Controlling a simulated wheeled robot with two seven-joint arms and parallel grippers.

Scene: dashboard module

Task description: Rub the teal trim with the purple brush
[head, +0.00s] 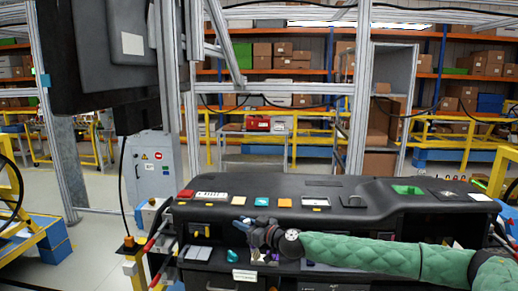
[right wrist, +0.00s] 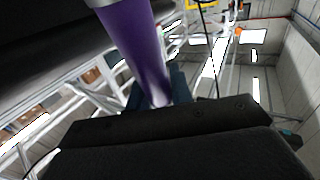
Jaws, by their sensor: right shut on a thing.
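The black dashboard module (head: 360,190) stands in front of me. A small flat teal piece (head: 261,201) lies on its top, left of an orange one. A teal lump (head: 232,256) shows lower on its front face; I cannot tell which teal piece is the trim. My right gripper (head: 243,224), on the green-sleeved arm, is in front of the module's left half, a little below the top pieces. In the right wrist view it is shut on the purple brush (right wrist: 140,48). The brush's far end is out of frame, and I cannot make the brush out in the head view.
A red piece (head: 185,194), a white piece (head: 208,196) and an orange piece (head: 285,202) lie along the module's top, with a green piece (head: 407,190) at the right. A dark hanging panel (head: 105,50) and metal posts stand at the left. Shelves with boxes are far behind.

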